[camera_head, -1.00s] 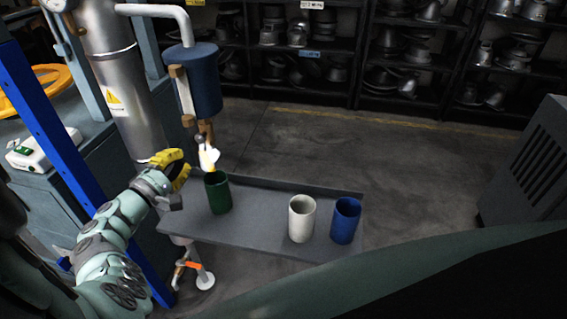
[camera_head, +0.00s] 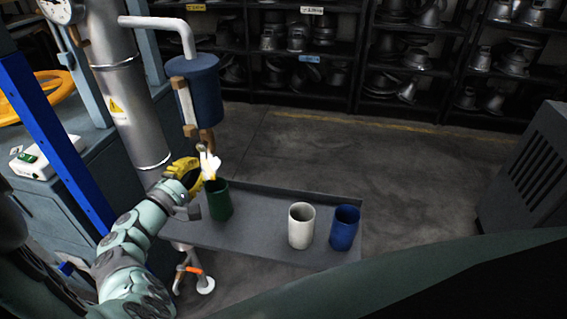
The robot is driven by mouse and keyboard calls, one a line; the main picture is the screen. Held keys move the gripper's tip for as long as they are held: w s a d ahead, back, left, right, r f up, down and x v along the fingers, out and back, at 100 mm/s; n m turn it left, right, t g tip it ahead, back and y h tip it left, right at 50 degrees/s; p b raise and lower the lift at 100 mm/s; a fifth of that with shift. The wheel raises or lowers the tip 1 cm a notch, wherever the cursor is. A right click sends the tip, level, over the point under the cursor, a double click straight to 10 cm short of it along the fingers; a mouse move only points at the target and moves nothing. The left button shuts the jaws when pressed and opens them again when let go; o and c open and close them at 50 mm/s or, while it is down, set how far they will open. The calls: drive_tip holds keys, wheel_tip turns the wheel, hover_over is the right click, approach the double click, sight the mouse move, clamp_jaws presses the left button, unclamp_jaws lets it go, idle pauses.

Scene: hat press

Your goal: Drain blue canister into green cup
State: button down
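The blue canister (camera_head: 204,91) hangs from a grey pipe, with a brown outlet below it and a bright white piece (camera_head: 209,163) under the outlet. The green cup (camera_head: 219,201) stands upright on the tray (camera_head: 262,202), below the white piece. My gripper (camera_head: 197,177), with yellow fingers, is just left of the white piece and the green cup's rim. The fingers partly overlap in view, so I cannot tell whether they are open or shut, or touching anything. The inside of the green cup is not clear.
A white cup (camera_head: 301,227) and a blue cup (camera_head: 344,229) stand at the tray's right end. A blue post (camera_head: 45,150) and a steel column (camera_head: 128,105) are at the left. Open floor lies behind the tray, before dark shelves.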

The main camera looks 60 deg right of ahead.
sight(211, 171)
drive_tip(key=shift+s+f+n, duration=0.1)
drive_tip(key=shift+s+n, duration=0.15)
drive_tip(key=shift+n, duration=0.65)
drive_tip(key=shift+s+d+n+t+h, duration=0.15)
drive_tip(key=shift+s+n+t, duration=0.1)
drive_tip(key=shift+n, duration=0.35)
drive_tip(key=shift+s+d+n+t+h, duration=0.15)
drive_tip(key=shift+s+n, duration=0.1)
drive_tip(key=shift+n, duration=0.35)
drive_tip(key=n, duration=0.1)
drive_tip(key=s+n+t+p, duration=0.1)
drive_tip(key=n, duration=0.1)
drive_tip(key=s+n+p, duration=0.1)
drive_tip(key=n, duration=0.1)
drive_tip(key=shift+s+d+r+h, duration=0.1)
drive_tip(key=shift+d+r+h, duration=0.1)
drive_tip(key=shift+d+h, duration=0.15)
drive_tip(key=shift+s+d+r+n+t+p, duration=0.2)
drive_tip(key=shift+s+r+n+t+p, duration=0.3)
drive_tip(key=shift+n, duration=0.95)
drive_tip(key=shift+s+d+r+n+t+p, duration=0.15)
drive_tip(key=shift+s+n+t+p, duration=0.2)
drive_tip(key=shift+n+t+p, duration=0.8)
drive_tip(key=shift+s+d+r+n+t+p, duration=0.1)
drive_tip(key=shift+s+d+r+n+p, duration=0.2)
drive_tip(key=shift+n, duration=1.5)
drive_tip(key=shift+s, duration=0.1)
drive_tip(key=shift+f, duration=0.1)
